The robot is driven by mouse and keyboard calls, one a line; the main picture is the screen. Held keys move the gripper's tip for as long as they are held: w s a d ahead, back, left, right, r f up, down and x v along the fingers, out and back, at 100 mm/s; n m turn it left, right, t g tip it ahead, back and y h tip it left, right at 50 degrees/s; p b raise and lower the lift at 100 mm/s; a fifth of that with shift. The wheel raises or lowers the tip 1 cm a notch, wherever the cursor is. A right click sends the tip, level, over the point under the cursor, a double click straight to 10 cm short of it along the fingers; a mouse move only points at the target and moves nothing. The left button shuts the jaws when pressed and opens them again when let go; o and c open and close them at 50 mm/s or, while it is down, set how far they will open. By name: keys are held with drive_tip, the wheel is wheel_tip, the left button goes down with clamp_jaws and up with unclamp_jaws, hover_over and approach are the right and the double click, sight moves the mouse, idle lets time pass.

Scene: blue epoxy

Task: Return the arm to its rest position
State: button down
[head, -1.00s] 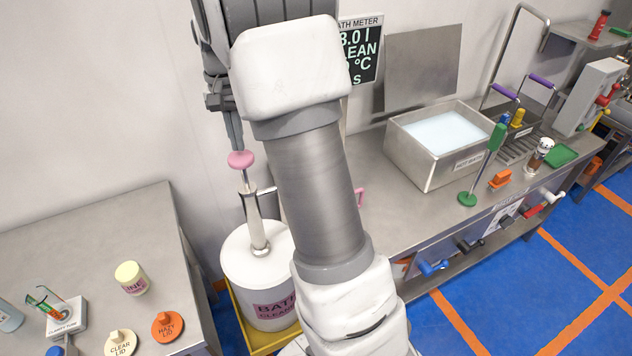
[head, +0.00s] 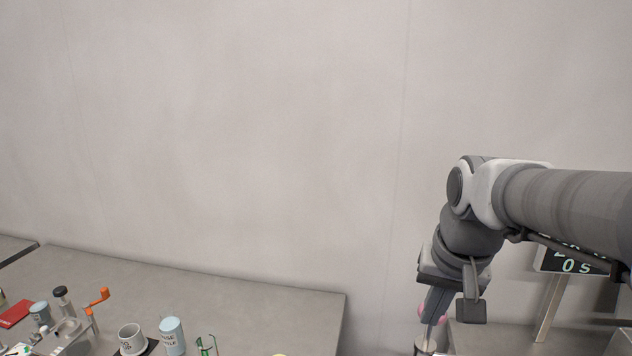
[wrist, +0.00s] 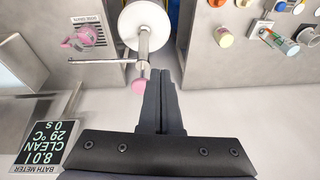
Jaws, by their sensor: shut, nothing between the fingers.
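My gripper (head: 436,303) hangs from my arm at the right of the head view, pointing down in front of the wall. In the wrist view its two dark fingers (wrist: 161,77) lie together, shut and empty. Beside the fingertips in that view is the pink knob (wrist: 139,86) of a metal pump, apart from the jaws as far as I can tell. In the head view the pink knob shows partly behind the fingers, and the bucket is out of frame.
A bath meter sign (head: 571,263) stands behind my arm, and it also shows in the wrist view (wrist: 36,130).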

drive_tip(key=s+a+f+n+t, duration=0.2)
drive_tip(key=s+a+n, duration=0.1)
drive_tip(key=s, duration=0.7)
drive_tip(key=shift+s+n, duration=0.3)
drive_tip(key=shift+s, duration=0.1)
drive_tip(key=shift+d, duration=0.1)
idle(0.4)
